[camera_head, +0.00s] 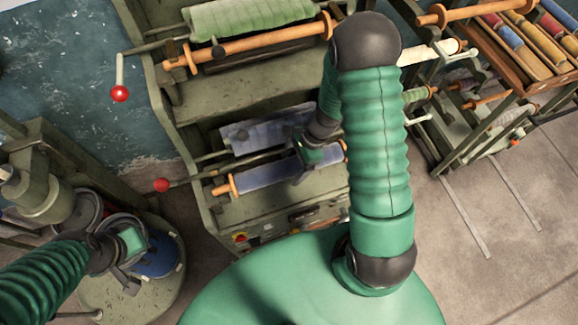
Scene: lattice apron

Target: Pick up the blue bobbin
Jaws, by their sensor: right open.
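The blue bobbin (265,177), a long blue roll with orange wooden ends, lies across the lower bay of the green machine (235,212). My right gripper (303,172) is open at the right part of the blue bobbin and hides a piece of it. I cannot tell whether its fingers touch the roll. My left gripper (128,277) is at the lower left, far from the bobbin, over a round stand beside a blue cylinder (158,258). I cannot tell how its fingers stand.
A greyish roll (270,132) lies just behind the bobbin. A green roll (245,17) and a wooden rod (250,44) are above. Cranks with red knobs (120,93) stick out left. A rack with coloured rolls (525,35) stands at the upper right.

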